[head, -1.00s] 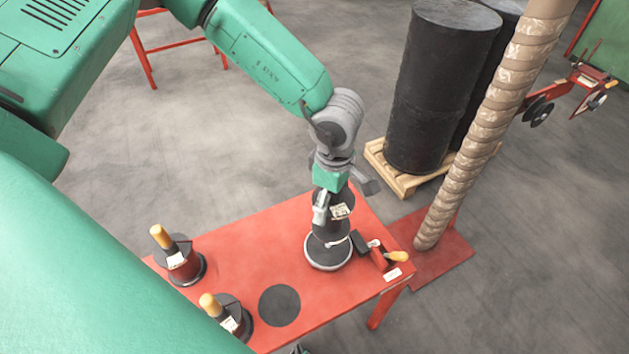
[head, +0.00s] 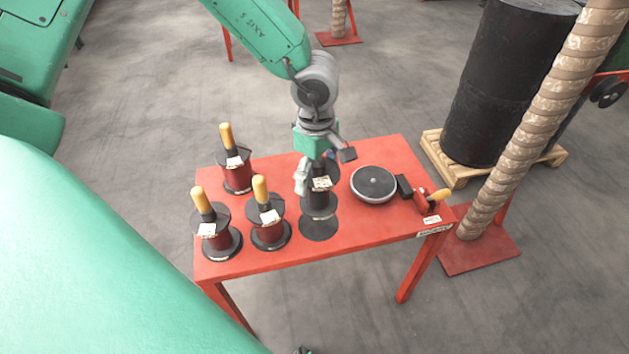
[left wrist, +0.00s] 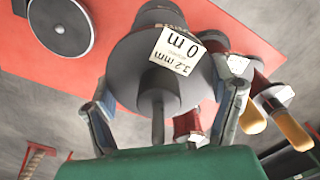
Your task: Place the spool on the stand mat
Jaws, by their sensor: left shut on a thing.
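The spool (head: 319,202) is dark grey with a white label. It hangs roughly upright from my left gripper (head: 323,168), which is shut on it from above. In the left wrist view the spool (left wrist: 160,60) shows its flange, a label reading 3.2 mm and 0 m, and its post, with the fingers on either side (left wrist: 165,108). The stand mat (head: 320,229), a flat dark disc on the red table, lies under the spool and is partly hidden by it. I cannot tell whether they touch. My right gripper is not in view.
Several red spools with wooden handles (head: 268,228) stand left of the mat on the red table (head: 270,263). A round light-rimmed plate (head: 374,184) and a crank device (head: 428,200) are to the right. A wrapped column (head: 530,115) and black drum (head: 505,85) stand beyond.

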